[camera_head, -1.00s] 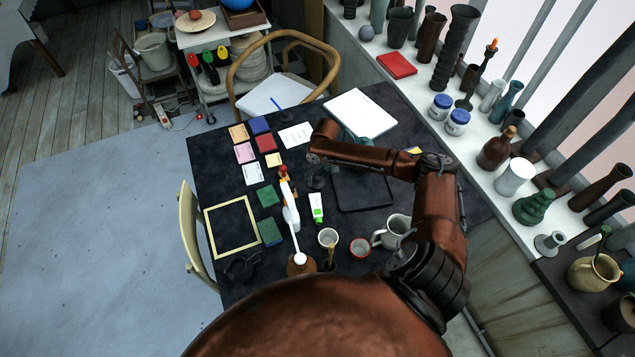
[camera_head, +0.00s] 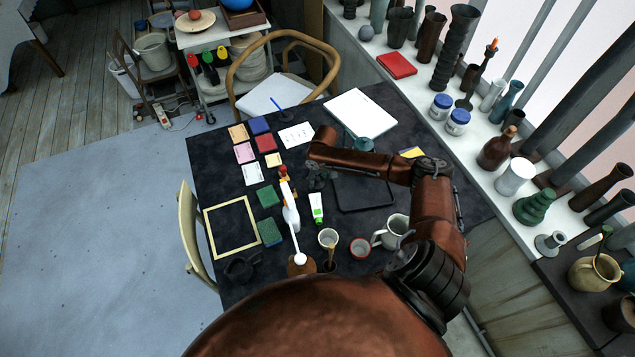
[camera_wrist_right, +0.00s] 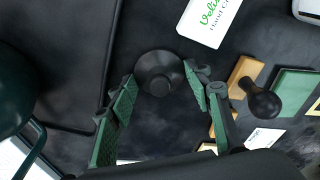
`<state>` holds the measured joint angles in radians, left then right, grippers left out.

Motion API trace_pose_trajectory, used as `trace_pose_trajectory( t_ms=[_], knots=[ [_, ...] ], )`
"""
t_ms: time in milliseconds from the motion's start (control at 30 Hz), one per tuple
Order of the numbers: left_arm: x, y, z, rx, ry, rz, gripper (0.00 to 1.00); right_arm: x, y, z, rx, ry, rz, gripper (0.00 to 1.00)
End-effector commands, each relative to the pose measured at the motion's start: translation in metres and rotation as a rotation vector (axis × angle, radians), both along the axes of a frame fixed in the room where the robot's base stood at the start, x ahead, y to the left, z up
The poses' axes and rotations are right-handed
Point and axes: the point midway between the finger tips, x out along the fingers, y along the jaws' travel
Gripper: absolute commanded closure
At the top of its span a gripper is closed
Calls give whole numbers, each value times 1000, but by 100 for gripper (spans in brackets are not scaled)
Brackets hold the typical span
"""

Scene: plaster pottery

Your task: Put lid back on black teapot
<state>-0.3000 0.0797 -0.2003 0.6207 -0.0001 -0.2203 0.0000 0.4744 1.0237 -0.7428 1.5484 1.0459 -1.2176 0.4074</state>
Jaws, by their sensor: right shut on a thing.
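My right gripper (camera_head: 319,176) is over the middle of the dark table, small and dark in the head view. In the right wrist view, its green-padded fingers (camera_wrist_right: 160,82) are closed around a small round black piece (camera_wrist_right: 158,72), which looks like the lid. A dark vessel (camera_head: 239,269) that may be the black teapot stands near the table's front left corner; its opening is hard to make out. My left gripper is out of view.
A teal pot (camera_head: 372,124) stands behind my arm.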

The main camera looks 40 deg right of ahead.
Motion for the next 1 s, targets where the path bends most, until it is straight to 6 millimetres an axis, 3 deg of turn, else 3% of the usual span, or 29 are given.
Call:
trace_pose_trajectory(
  t_ms=[267, 567, 800, 1000],
  knots=[
    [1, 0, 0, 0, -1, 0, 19, 0, 0, 0, 0, -1, 0, 82],
    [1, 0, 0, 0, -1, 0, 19, 0, 0, 5, 0, -1, 0, 83],
    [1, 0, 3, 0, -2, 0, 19, 1, -1, 33, -1, -4, 0, 83],
    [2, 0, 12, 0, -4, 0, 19, -23, 21, 71, 0, -2, 4, 83]
  ],
)
